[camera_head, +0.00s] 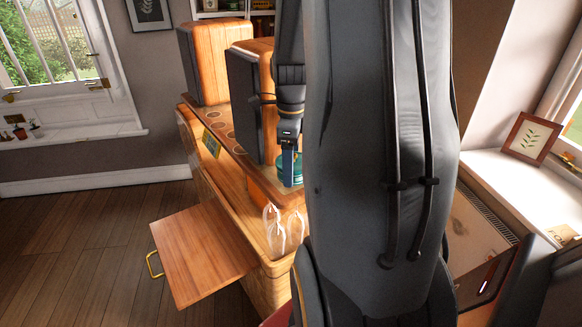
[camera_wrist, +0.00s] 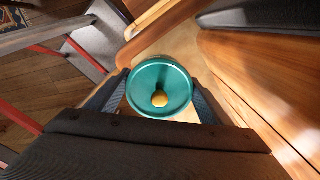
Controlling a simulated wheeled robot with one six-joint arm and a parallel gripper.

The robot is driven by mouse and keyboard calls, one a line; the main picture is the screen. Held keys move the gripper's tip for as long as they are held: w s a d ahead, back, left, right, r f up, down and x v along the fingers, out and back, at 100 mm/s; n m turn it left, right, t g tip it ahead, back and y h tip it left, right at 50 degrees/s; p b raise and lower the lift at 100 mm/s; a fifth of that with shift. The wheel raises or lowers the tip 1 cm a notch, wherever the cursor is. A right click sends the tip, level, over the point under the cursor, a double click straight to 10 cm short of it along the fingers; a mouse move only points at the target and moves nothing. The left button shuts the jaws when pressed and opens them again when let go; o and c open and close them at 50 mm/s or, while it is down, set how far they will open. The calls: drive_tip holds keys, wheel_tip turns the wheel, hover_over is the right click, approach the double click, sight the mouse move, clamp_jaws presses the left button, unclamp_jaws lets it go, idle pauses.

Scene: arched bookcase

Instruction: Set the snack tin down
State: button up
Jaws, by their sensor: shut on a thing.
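The snack tin (camera_wrist: 160,80) is a round teal tin with a gold knob on its lid, seen from above in the wrist view. My gripper (camera_wrist: 160,98) is shut on it, with one dark finger on each side. In the head view the teal tin (camera_head: 290,168) shows partly beside my gripper (camera_head: 289,172), at the near end of the wooden cabinet top (camera_head: 246,158). My arm hides much of it. I cannot tell whether the tin's base touches the wood.
Two wooden speakers with dark fronts, one farther back (camera_head: 213,62) and one nearer (camera_head: 262,70), stand on the cabinet close to my gripper. A wooden flap (camera_head: 202,255) with a brass handle juts out at the left. Clear glassware (camera_head: 283,228) stands below the tin.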

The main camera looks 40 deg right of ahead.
drive_tip(key=shift+f, duration=0.65)
drive_tip(key=shift+w+f+p, duration=0.15)
drive_tip(key=shift+f+p, duration=0.15)
drive_tip(key=shift+p, duration=0.25)
drive_tip(key=shift+f, duration=0.1)
drive_tip(key=shift+f, duration=0.2)
drive_tip(key=o, duration=1.1)
drive_tip(key=shift+c, duration=0.2)
drive_tip(key=shift+r, duration=0.15)
